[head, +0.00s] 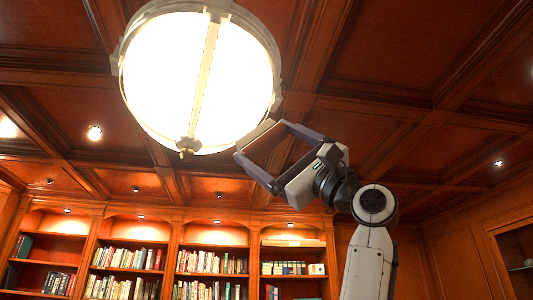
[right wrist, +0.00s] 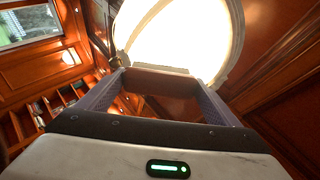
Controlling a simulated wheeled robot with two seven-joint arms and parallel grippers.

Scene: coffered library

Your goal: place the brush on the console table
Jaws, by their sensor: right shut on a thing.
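My right gripper (head: 257,140) is raised high in front of the ceiling, just below and right of the big lit lamp. It is shut on the brush (head: 254,134), a small brown block with a pale edge held across the fingertips. In the right wrist view the brush (right wrist: 160,80) spans the gap between the two purple-grey fingers, its pale strip against the bright lamp. Its far side is hidden. The console table shows in neither view. My left gripper is not in view.
A large round ceiling lamp (head: 160,75) hangs close behind the gripper in the picture; its distance is hard to tell. Bookshelves (head: 170,260) with several rows of books line the far wall. A cabinet (head: 515,255) stands at the right edge. No floor or tabletop shows.

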